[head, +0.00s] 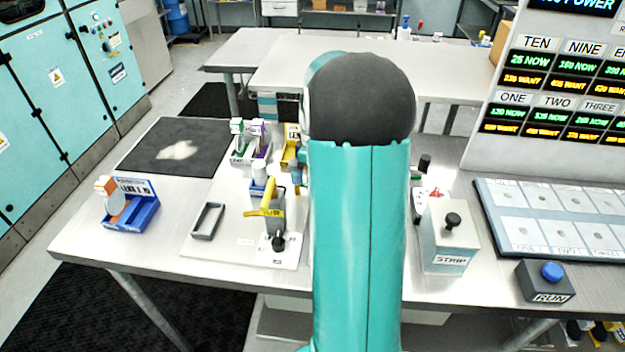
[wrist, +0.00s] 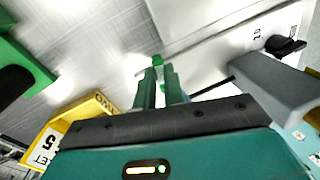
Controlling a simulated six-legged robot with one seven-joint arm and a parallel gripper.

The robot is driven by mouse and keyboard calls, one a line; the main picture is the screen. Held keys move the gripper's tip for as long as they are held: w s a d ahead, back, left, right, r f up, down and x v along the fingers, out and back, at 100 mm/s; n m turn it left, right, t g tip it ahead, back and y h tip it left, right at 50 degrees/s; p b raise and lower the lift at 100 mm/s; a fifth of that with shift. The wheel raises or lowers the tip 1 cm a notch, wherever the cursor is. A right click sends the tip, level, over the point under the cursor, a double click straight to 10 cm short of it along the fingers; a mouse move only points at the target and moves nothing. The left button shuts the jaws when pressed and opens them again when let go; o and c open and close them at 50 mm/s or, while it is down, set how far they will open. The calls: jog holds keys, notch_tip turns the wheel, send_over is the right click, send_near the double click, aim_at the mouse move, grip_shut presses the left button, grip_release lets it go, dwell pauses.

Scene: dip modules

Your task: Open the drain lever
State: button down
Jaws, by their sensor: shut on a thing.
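My gripper (wrist: 161,80) shows in the wrist view with its two fingers close together. They are shut on a small green piece (wrist: 157,60) at their tips, over a pale surface. I cannot tell for sure whether this piece is the drain lever, and no drain label is readable. In the head view my own arm hides the gripper and whatever is at its tips. A yellow lever marked AIR (head: 268,199) stands on the white plate to the left of my arm.
A yellow box (wrist: 85,115) and a grey block (wrist: 268,82) flank my gripper in the wrist view. In the head view, the STRIP box (head: 447,240) and RUN button (head: 550,272) are right of my arm. A blue tray (head: 140,208) sits at the left; bare table lies around it.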

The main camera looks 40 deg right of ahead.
jog(key=shift+w, duration=0.15)
dwell(0.3)
jog(key=c, duration=1.5)
grip_release()
jog(key=shift+r, duration=0.1)
jog(key=r, duration=0.4)
jog(key=d+r, duration=0.1)
jog(key=r, duration=0.4)
jog(key=w+d+r, duration=0.1)
jog(key=r, duration=0.3)
jog(key=shift+r, duration=0.25)
